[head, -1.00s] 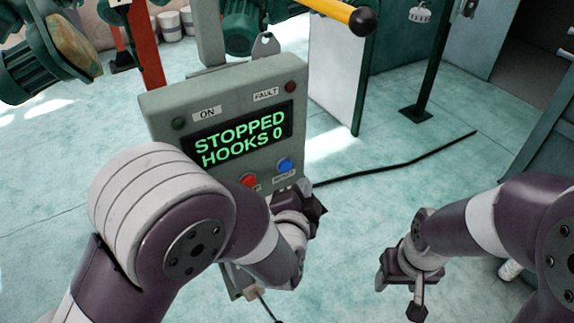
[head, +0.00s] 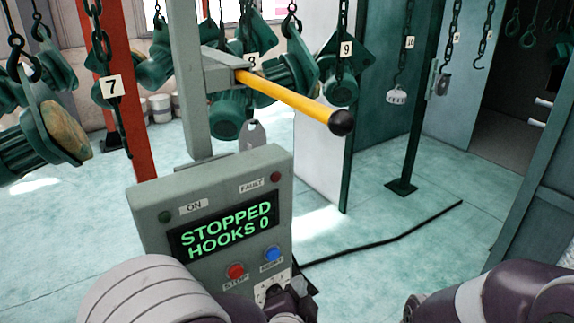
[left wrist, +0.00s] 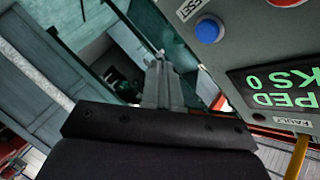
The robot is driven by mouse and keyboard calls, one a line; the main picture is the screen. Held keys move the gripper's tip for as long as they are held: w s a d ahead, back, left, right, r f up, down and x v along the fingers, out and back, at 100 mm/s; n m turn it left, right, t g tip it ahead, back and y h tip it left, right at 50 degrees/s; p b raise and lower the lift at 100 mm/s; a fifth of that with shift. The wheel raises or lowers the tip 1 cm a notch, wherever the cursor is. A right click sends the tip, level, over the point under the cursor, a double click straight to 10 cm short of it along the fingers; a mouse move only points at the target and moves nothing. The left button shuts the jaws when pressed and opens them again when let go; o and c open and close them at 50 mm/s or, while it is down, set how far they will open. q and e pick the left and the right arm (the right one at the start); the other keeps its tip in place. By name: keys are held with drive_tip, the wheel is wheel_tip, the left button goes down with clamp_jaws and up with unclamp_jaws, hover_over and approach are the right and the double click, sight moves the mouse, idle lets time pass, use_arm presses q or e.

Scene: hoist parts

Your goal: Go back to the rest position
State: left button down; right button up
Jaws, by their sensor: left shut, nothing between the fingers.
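My left gripper (head: 299,298) is at the bottom of the head view, just in front of the lower right corner of the grey control box (head: 152,215). In the left wrist view its two fingers (left wrist: 162,85) are together with nothing between them. They point past the side of the box, and I see clear space between them and the blue button (left wrist: 208,31). My right arm (head: 490,300) shows at the lower right, but its gripper is below the picture edge.
The box display (head: 225,229) reads STOPPED, HOOKS 0. A red button (head: 236,271) sits below it. A yellow lever (head: 290,98) with a black knob sticks out above. Several numbered chains and green hoist parts (head: 340,90) hang behind. A black cable (head: 390,240) crosses the open floor.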

use_arm(q)
drive_tip(key=s+a+f+n+g+b, duration=0.2)
drive_tip(key=s+f+n+g, duration=0.3)
drive_tip(key=s+f+g, duration=0.6)
drive_tip(key=s+a+f+n+g+y+b, duration=0.1)
drive_tip(key=a+n+b, duration=0.3)
drive_tip(key=a, duration=1.2)
drive_tip(key=s+n+g+y, duration=0.1)
drive_tip(key=n, duration=0.2)
drive_tip(key=shift+s+a+f, duration=0.15)
drive_tip(key=shift+a+f, duration=0.2)
drive_tip(key=shift+f, duration=0.05)
drive_tip(key=shift+a, duration=0.1)
